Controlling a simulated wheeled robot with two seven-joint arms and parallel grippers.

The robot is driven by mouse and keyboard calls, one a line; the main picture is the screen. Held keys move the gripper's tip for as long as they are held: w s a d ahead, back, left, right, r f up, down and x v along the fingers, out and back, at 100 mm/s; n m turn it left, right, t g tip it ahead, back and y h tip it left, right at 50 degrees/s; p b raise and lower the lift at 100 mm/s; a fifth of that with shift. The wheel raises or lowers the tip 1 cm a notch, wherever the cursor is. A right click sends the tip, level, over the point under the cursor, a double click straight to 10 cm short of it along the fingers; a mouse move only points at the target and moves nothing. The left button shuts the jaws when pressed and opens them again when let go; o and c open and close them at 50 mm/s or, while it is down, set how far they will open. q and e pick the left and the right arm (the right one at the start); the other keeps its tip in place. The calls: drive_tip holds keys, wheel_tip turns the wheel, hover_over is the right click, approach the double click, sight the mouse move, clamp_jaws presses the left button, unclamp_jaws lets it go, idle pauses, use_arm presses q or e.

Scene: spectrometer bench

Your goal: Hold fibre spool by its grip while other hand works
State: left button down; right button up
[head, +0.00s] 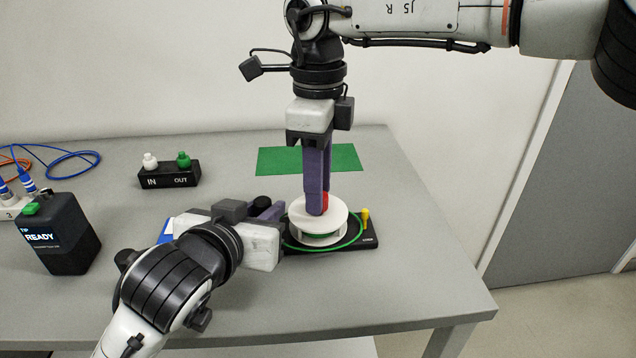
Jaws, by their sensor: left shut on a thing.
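The fibre spool (318,222) is a white reel with green fibre, lying flat on a black base (364,240) on the bench. Its red grip (325,202) stands up in the middle and is mostly hidden by fingers. My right gripper (318,205) points straight down, its purple fingers at the grip; whether they press on it I cannot tell. My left gripper (272,208) is low at the spool's left, close beside the reel. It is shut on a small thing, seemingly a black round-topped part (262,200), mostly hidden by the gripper.
A yellow peg (365,218) stands at the base's right end. A green mat (345,158) lies behind the spool. A black IN/OUT block (168,176) with white and green knobs is back left. A black READY unit (58,240) stands far left. The right front bench is clear.

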drive_tip(key=c, duration=0.7)
drive_tip(key=shift+m, duration=0.3)
